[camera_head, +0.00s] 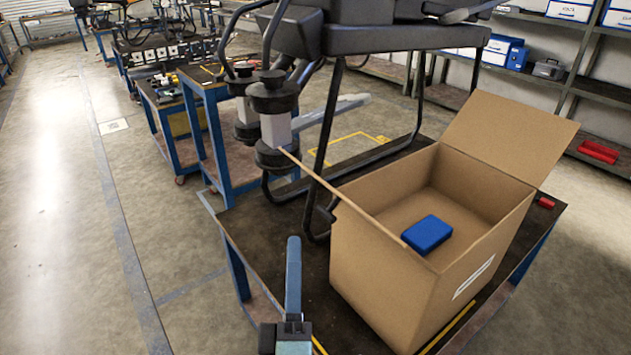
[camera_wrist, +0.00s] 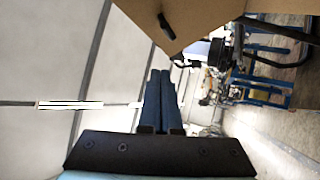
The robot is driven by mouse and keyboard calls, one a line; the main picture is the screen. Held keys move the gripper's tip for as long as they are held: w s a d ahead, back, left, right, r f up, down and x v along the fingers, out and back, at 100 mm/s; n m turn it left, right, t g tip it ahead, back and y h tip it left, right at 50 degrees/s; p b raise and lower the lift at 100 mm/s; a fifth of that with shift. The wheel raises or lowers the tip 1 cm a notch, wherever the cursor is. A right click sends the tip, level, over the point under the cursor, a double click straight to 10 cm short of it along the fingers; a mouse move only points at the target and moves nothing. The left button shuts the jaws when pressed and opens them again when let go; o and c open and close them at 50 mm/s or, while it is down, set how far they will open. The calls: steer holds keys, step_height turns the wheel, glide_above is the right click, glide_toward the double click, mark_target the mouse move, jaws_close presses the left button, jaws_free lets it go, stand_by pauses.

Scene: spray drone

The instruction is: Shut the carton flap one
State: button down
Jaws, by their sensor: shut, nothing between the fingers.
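An open brown cardboard carton (camera_head: 375,275) stands on the dark-topped table in the head view. One flap (camera_head: 510,135) at its far right side stands open, leaning up and outward. A thin cardboard strip (camera_head: 310,172) runs along the left rim and past the far corner; it looks like another flap seen nearly edge-on. A blue box (camera_head: 427,233) lies inside the carton. My gripper (camera_head: 293,242) is left of the carton, apart from it, with its blue fingers shut and empty. In the wrist view the shut fingers (camera_wrist: 160,75) point toward a wall, below a brown cardboard panel (camera_wrist: 185,15).
A spray drone (camera_head: 275,100) with black legs stands behind and left of the carton, close to its far left corner. The table (camera_head: 300,290) has a bare strip left of the carton. Open floor (camera_head: 60,200) lies at the left.

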steer(key=s+f+n+g+h+p, duration=0.2)
steer(key=s+f+n+p, duration=0.3)
steer(key=s+p, duration=0.3)
steer(key=d+r+p+x, duration=0.1)
steer(key=d+p+x, duration=0.1)
steer(key=x, duration=1)
steer(key=shift+r, duration=0.4)
